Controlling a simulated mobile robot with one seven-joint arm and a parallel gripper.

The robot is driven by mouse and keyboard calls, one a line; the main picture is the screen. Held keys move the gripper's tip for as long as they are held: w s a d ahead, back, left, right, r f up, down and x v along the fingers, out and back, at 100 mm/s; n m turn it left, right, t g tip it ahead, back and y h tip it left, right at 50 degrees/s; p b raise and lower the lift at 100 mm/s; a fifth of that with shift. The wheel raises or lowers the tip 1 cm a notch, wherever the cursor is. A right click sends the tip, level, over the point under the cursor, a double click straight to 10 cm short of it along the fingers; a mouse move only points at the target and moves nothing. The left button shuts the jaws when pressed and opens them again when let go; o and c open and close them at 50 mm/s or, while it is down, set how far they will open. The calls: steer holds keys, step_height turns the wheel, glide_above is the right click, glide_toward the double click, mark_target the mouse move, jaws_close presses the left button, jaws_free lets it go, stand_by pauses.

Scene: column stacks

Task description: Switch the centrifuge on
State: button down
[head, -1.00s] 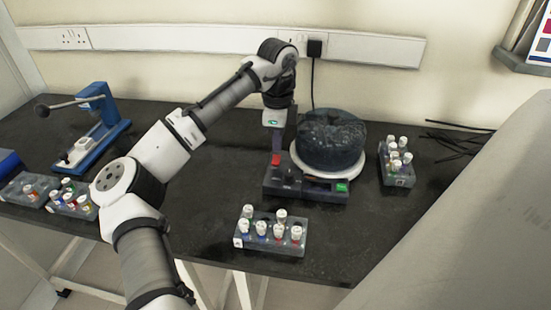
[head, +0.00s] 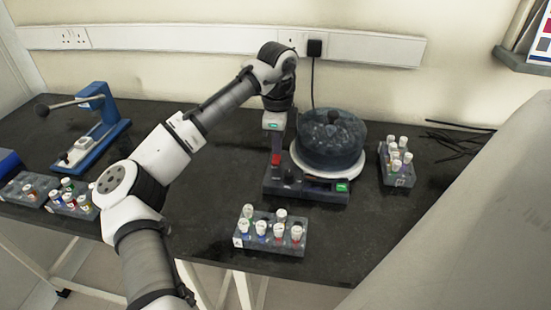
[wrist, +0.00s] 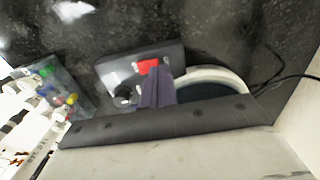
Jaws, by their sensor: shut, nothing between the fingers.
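The centrifuge has a dark translucent drum (head: 332,145) on a white ring, over a dark base (head: 300,188) with a lit green panel (head: 342,187) at its front right. A red switch (head: 275,159) is on the left of the base; it also shows in the wrist view (wrist: 147,66). My gripper (head: 277,150) points down with its fingers together and empty, at the red switch. In the wrist view my fingertips (wrist: 157,74) overlap the switch's right edge. I cannot tell whether they touch it or which way it is set.
A rack of capped vials (head: 270,246) stands in front of the centrifuge, and another (head: 398,176) to its right. More vial racks (head: 72,206) and a blue lever press (head: 92,150) are at the left. Black cables (head: 460,140) lie at the back right.

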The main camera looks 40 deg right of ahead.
mark_target(277, 156)
steer(key=shift+f, duration=0.7)
steer(key=shift+r, duration=0.15)
step_height(277, 156, up, 5)
steer(key=p, duration=0.5)
stand_by(0.6)
